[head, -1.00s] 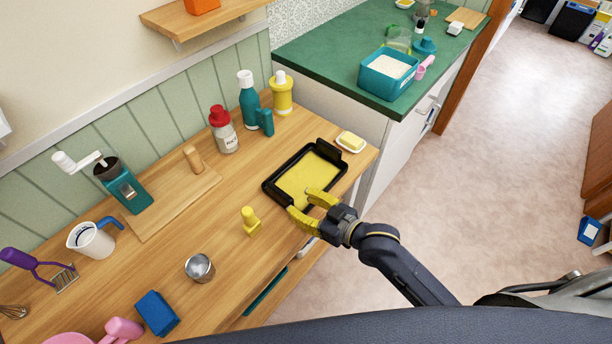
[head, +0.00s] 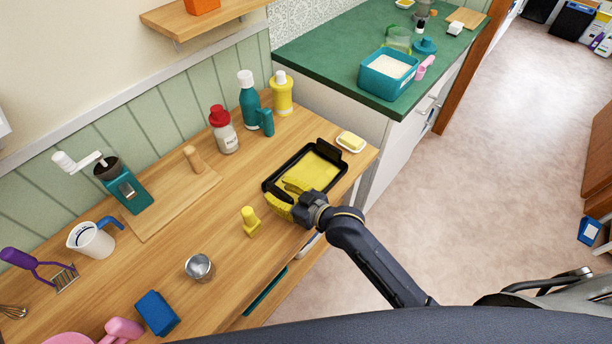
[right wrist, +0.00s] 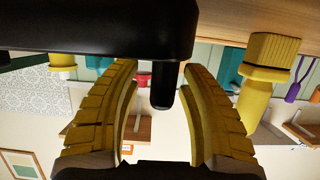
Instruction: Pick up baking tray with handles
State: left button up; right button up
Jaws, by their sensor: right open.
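The baking tray (head: 284,168) is black with a yellow inside and lies flat on the wooden counter. A raised black handle shows at its far right end. My right gripper (head: 281,190) is at the near left end of the tray, its yellow fingers apart and partly covering that end. In the right wrist view, the dark tray (right wrist: 90,28) fills the upper left, and a black handle part (right wrist: 164,88) sticks into the gap between the open fingers (right wrist: 160,72). I cannot tell whether either finger touches it. My left gripper is out of view.
A yellow stopper-like object (head: 250,221) stands close left of the gripper. A butter dish (head: 351,142) sits by the tray's far right corner. A metal cup (head: 199,267) and blue sponge (head: 157,313) are nearer. Bottles (head: 249,100) stand behind.

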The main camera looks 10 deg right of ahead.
jog(key=shift+w, duration=0.1)
jog(key=shift+c, duration=0.5)
grip_shut()
